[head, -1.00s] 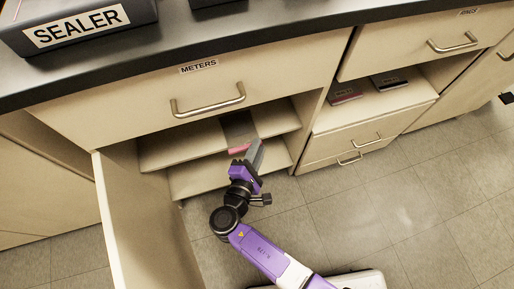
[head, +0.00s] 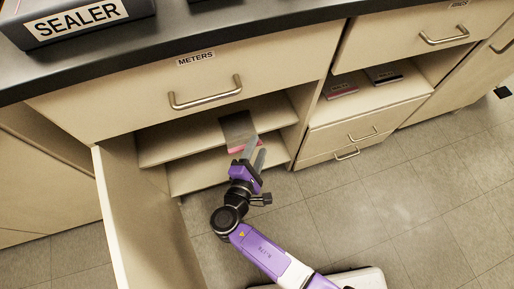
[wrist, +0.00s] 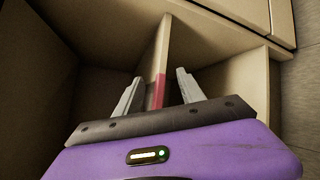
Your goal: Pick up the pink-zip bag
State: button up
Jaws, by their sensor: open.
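The pink-zip bag (head: 238,129) is a flat grey pouch with a pink edge. It lies on the upper shelf inside the open cabinet, its pink edge at the shelf's front. My gripper (head: 256,151) is open and empty just in front of that edge. In the wrist view the pink edge (wrist: 158,92) shows between the two spread fingers of my gripper (wrist: 159,76), with no finger clearly touching it. The rest of the bag is hard to make out there.
The shelf (head: 180,142) has bare room beside the bag, with a lower shelf (head: 205,172) beneath. The open door (head: 145,215) stands left of my arm. The METERS drawer (head: 150,95) is shut above. Two flat packs (head: 340,87) (head: 383,74) lie in the right cubby.

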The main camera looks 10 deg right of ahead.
jog(key=p+v, duration=0.1)
jog(key=v, duration=0.6)
jog(key=shift+s+a+p, duration=0.15)
jog(key=shift+s+p, duration=0.2)
